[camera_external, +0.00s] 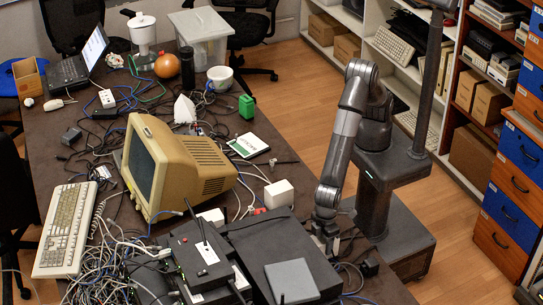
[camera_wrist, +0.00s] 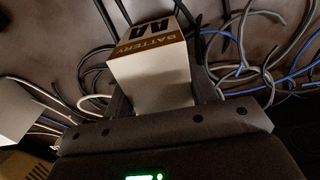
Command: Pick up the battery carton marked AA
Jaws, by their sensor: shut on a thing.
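The battery carton (camera_wrist: 150,70), white with a brown band reading "BATTERY" and a large "AA", fills the space between the fingers in the wrist view. My gripper (camera_wrist: 160,88) is shut on it, with one dark finger along each side. In the external view my gripper (camera_external: 326,238) is low at the right edge of the table, just right of a flat black device. I cannot make out the carton there. Whether it touches the table is unclear.
Loose grey, black and blue cables surround the carton on the table. A flat black device (camera_external: 265,245) with a grey box (camera_external: 291,282) on it is beside my gripper. A white box (camera_external: 279,194) stands behind it. A beige monitor (camera_external: 180,165) is farther left.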

